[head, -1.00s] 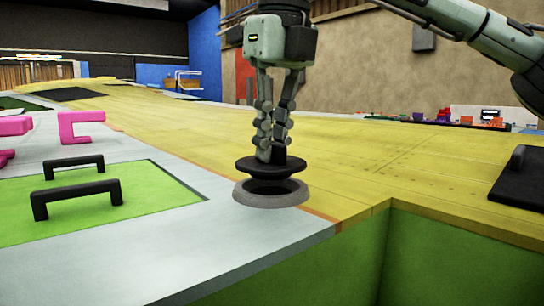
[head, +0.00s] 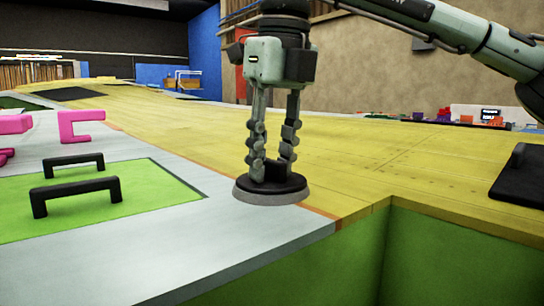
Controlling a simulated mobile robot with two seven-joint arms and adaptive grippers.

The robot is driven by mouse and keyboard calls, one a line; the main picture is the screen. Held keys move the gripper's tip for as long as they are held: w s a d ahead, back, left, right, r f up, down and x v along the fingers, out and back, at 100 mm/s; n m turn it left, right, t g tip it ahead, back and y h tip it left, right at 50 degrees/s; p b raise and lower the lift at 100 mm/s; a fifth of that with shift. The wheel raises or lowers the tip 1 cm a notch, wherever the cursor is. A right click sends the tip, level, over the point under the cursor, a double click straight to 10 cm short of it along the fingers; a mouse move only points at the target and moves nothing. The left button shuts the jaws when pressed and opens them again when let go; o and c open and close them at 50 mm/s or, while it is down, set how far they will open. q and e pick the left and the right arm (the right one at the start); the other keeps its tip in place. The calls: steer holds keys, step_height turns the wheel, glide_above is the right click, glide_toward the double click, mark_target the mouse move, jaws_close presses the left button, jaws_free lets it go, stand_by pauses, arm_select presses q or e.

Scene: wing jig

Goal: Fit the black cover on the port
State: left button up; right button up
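The round black cover (head: 290,191) lies flat on the grey ring of the port (head: 270,199), near the corner of the wing surface. The cover hides the port's opening. My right gripper (head: 273,175) points straight down just above the middle of the cover. Its two fingers are spread apart, with a clear gap between them, one on each side of the cover's knob area. The fingertips are low over the cover, and I cannot tell whether they touch it. My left gripper is not in view.
A green panel (head: 150,200) with black handles (head: 75,192) lies left of the port. Pink brackets (head: 82,125) stand farther left. A black panel with a handle (head: 520,185) is at the right. The yellow surface (head: 400,155) between is clear. The wing edge drops off in front.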

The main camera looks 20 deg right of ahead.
mark_target(277, 162)
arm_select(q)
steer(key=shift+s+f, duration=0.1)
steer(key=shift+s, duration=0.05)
arm_select(e)
steer(key=shift+r, duration=0.1)
steer(key=shift+r+p, duration=0.25)
steer(key=shift+p, duration=0.05)
steer(key=r, duration=0.6)
steer(key=s+r, duration=0.1)
steer(key=r, duration=0.1)
steer(key=shift+s+d+r, duration=0.1)
steer(key=shift+d+r, duration=0.05)
steer(key=shift+r, duration=0.25)
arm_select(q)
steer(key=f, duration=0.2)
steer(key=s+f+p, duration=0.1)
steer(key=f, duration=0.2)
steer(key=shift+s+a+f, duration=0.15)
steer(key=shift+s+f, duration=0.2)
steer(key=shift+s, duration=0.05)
arm_select(e)
steer(key=r, duration=0.2)
steer(key=shift+s+d+r, duration=0.15)
steer(key=shift+s+r, duration=0.05)
steer(key=shift+r, duration=0.2)
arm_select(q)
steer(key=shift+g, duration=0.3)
